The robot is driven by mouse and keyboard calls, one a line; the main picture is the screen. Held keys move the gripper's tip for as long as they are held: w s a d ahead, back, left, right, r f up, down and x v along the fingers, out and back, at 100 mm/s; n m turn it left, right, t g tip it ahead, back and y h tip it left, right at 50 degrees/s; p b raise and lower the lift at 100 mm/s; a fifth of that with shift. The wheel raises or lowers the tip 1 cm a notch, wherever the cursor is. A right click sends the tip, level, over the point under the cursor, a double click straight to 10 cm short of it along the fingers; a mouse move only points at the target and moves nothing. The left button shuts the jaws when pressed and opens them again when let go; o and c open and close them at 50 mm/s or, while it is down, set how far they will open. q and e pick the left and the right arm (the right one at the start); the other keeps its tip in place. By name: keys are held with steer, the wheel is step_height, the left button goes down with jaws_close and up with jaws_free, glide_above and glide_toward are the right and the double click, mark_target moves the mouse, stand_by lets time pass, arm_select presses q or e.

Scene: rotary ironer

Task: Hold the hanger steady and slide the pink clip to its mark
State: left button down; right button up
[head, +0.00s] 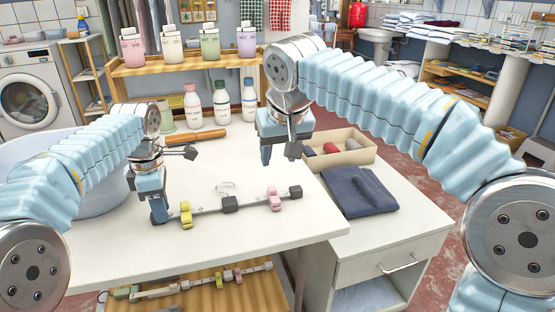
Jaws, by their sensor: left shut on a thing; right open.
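The hanger is a thin grey bar (250,203) lying across the white table, with a dark block (230,204) at its middle and a dark end piece (295,192) at the right. The pink clip (274,198) sits on the bar between these two. A yellow clip (186,213) sits near the left end. My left gripper (158,216) is shut on the hanger's left end, which its fingers hide. My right gripper (280,155) is open and empty, above the table behind the pink clip and apart from it. I cannot make out the mark.
A pale ring (226,187) lies behind the bar. A box of rolls (340,152) and folded dark cloth (360,190) are at the right. Several bottles (221,104) and a wooden roller (198,136) stand or lie at the back. Another clip hanger (200,282) lies on the shelf below.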

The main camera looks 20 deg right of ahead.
arm_select(q)
steer(key=c, duration=0.8)
jaws_free()
